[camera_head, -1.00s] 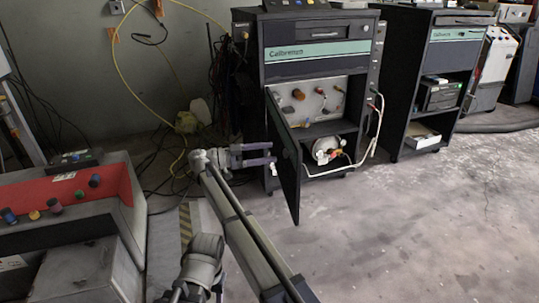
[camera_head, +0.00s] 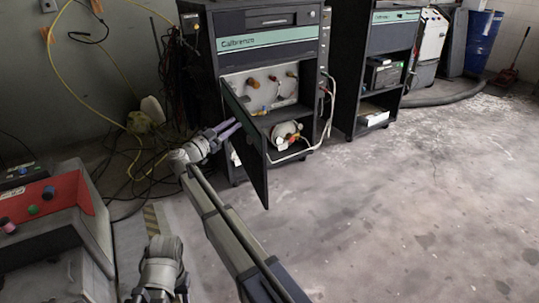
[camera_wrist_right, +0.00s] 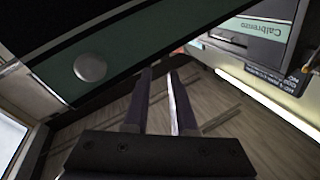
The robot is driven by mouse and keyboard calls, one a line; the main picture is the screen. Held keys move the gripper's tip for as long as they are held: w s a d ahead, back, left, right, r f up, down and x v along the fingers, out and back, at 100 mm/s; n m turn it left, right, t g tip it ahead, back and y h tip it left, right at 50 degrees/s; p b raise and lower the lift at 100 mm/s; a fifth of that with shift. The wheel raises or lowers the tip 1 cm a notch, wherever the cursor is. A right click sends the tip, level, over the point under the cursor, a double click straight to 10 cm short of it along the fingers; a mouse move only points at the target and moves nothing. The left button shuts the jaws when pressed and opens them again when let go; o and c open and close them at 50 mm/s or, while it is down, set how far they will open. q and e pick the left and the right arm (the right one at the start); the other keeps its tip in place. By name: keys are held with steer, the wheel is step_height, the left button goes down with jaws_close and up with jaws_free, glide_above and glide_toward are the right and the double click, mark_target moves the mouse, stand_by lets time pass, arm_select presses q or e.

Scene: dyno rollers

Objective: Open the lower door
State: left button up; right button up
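The lower door (camera_head: 247,150) is a dark panel on the left side of the nearer cabinet (camera_head: 270,63). It stands open, swung out into the room, and the lower compartment shows behind it. My right gripper (camera_head: 238,126) is at the door's upper left, on its outer side. Its two fingers point up and right and overlap the door edge in the picture; I cannot tell whether they touch. In the right wrist view its fingers (camera_wrist_right: 160,74) are apart with nothing between them. A dark panel with a green band and round knob (camera_wrist_right: 90,67) is close by. My left gripper does not show.
The compartment holds a white round part with fittings (camera_head: 287,132) and a white hose. A second cabinet (camera_head: 377,70) stands to the right. A red and grey box (camera_head: 50,225) stands at lower left. Cables lie on the floor behind my arm. The right floor is clear.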

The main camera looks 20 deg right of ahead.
steer(key=n+t+y, duration=0.1)
steer(key=w+d+n+t+y, duration=0.1)
steer(key=t, duration=0.3)
steer(key=shift+w+d+r+n+y, duration=0.2)
steer(key=shift+w+d+n+y, duration=0.05)
steer(key=shift+n+y, duration=0.15)
steer(key=c, duration=0.3)
steer(key=shift+w+f+n+t+y+b, duration=0.15)
steer(key=shift+n+t+y, duration=0.15)
steer(key=shift+t+y, duration=0.25)
steer(key=shift+w+n+t+y+b, duration=0.15)
steer(key=shift+n+t+y, duration=0.15)
steer(key=shift+t+y, duration=0.2)
jaws_close()
steer(key=s+f+n+y+b, duration=0.3)
steer(key=s+f+n+y, duration=0.2)
steer(key=s+f+y, duration=1)
steer(key=s+d+r+m+t+y+b, duration=0.1)
steer(key=s+d+r+m, duration=0.25)
steer(key=d, duration=0.35)
steer(key=s+d+r+m+t+y+b, duration=0.1)
steer(key=s+d+r+m+t, duration=0.15)
steer(key=s+d, duration=0.4)
steer(key=w+a+g, duration=0.1)
steer(key=w+a, duration=0.3)
steer(key=w, duration=0.7)
steer(key=shift+w+a+f+m, duration=0.3)
steer(key=shift+w+a+f, duration=0.05)
steer(key=shift+w, duration=0.05)
